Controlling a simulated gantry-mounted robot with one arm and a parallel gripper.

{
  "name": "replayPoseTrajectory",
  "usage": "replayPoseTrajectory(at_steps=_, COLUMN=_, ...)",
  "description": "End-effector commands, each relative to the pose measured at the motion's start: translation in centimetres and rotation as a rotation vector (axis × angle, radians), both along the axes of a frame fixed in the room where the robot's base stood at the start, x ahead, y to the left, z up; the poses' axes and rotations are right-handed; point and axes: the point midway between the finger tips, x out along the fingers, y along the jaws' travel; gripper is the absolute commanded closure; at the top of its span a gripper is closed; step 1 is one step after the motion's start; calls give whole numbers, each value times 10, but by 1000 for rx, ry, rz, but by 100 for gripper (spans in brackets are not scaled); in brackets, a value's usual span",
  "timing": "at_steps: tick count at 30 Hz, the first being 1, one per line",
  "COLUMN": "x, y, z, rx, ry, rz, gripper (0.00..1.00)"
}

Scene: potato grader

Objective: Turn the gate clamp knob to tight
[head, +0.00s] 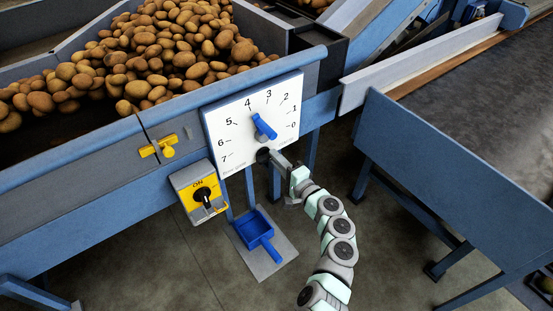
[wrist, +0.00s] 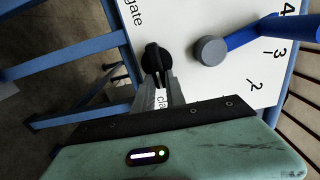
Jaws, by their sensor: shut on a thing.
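The black gate clamp knob (head: 263,155) sits at the bottom of the white dial plate (head: 225,125). In the wrist view the knob (wrist: 152,57) stands between printed words, "gate" and a partly hidden one. My gripper (wrist: 157,84) is shut on the knob, its two grey fingers closed around the knob's grip. In the head view my gripper (head: 270,157) comes to the knob from the lower right. The blue gate lever (head: 265,128) lies just above the knob, its tip near the 4.
A yellow latch (head: 158,148) and a grey-yellow switch box (head: 198,190) marked ON are left of the dial. The hopper (head: 135,128) holds many potatoes. A conveyor frame (head: 440,180) stands at right.

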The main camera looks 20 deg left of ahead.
Motion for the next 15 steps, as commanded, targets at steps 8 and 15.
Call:
replayPoseTrajectory(at_steps=8, x=0, y=0, z=-1, rx=0, ry=1, rz=-1, gripper=67)
replayPoseTrajectory(at_steps=15, x=0, y=0, z=0, rx=0, ry=0, rz=-1, gripper=63)
